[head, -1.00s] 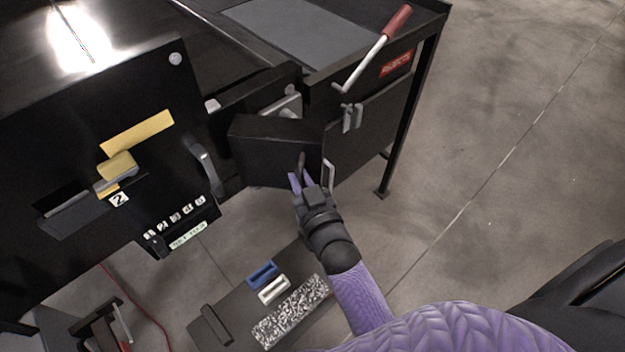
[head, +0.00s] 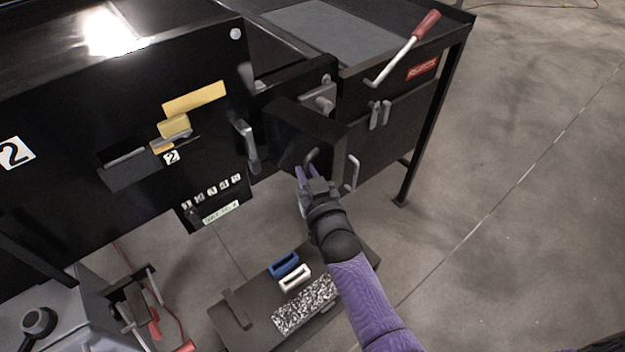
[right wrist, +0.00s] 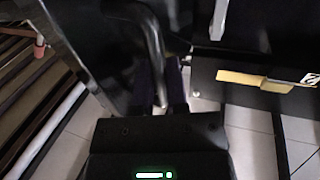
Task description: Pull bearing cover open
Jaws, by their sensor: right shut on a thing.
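The bearing cover (head: 291,134) is a black box-like door on the machine's front. It stands swung out at an angle, with a metal fitting (head: 320,98) showing behind it. A dark curved handle (head: 312,155) is on the cover; the handle also shows in the right wrist view (right wrist: 150,38). My right gripper (head: 306,174) is shut on this handle, its purple fingers around the bar. In the right wrist view the fingers (right wrist: 163,90) close on the handle's lower part, which they partly hide. My left gripper is not in view.
A metal handle (head: 352,173) and a latch (head: 379,114) are just right of the cover. A red-gripped lever (head: 412,45) rises above. A grey handle (head: 247,145) is left. A low dark platform (head: 250,310) holds blue and white blocks. Open floor lies right.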

